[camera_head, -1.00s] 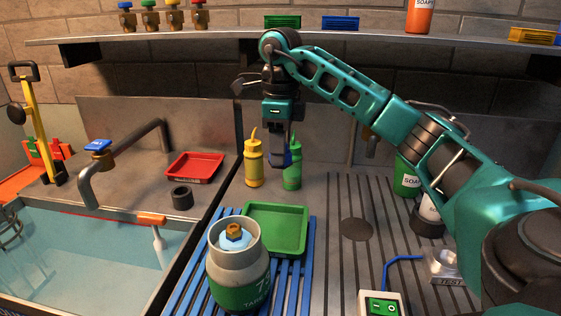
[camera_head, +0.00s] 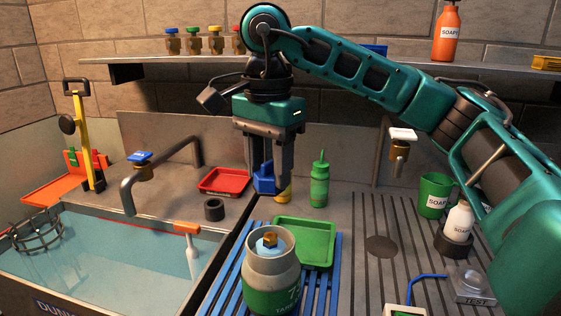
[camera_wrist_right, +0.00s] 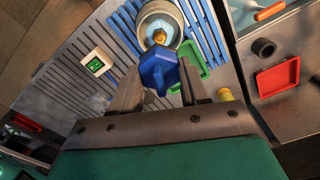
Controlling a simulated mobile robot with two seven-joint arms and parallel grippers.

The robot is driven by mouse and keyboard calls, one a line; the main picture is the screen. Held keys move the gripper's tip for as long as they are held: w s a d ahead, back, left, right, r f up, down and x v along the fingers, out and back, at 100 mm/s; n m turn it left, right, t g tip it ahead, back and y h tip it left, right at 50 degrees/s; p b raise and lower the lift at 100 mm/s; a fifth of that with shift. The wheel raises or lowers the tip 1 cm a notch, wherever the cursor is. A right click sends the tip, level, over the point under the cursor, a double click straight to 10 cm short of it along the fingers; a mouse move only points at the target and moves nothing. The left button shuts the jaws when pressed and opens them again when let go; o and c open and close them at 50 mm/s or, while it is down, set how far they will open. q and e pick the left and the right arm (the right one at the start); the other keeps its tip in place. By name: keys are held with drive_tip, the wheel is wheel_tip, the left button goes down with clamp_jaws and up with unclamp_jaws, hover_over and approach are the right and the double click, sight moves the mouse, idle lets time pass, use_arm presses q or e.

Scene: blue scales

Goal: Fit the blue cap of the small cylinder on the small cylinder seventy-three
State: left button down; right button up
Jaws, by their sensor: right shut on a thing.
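The small cylinder (camera_head: 271,284) is grey with a green label band and a brass valve (camera_head: 270,240) on top. It stands upright on the blue slatted rack. My right gripper (camera_head: 268,188) is shut on the blue cap (camera_head: 263,177) and holds it in the air above and behind the cylinder, apart from it. In the right wrist view the blue cap (camera_wrist_right: 158,70) sits between the two fingers, and the cylinder's collar (camera_wrist_right: 172,18) and brass valve show beyond it. The label's number is only partly readable. My left gripper is not in view.
A green tray (camera_head: 319,243) lies on the blue rack (camera_head: 333,270) beside the cylinder. A green bottle (camera_head: 319,184) stands behind it, and a yellow bottle (camera_head: 284,195) is partly hidden by my gripper. A water-filled sink (camera_head: 110,260) lies left; soap containers stand right.

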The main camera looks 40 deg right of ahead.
idle(0.4)
drive_tip(key=b, duration=0.6)
hover_over(271, 235)
wheel_tip(271, 235, down, 8)
drive_tip(key=shift+f, duration=0.1)
idle(1.3)
drive_tip(key=shift+f+b, duration=1.45)
drive_tip(key=shift+f, duration=0.3)
drive_tip(key=o, duration=1.1)
drive_tip(key=shift+r, duration=0.1)
wheel_tip(271, 235, up, 13)
drive_tip(key=p, duration=0.5)
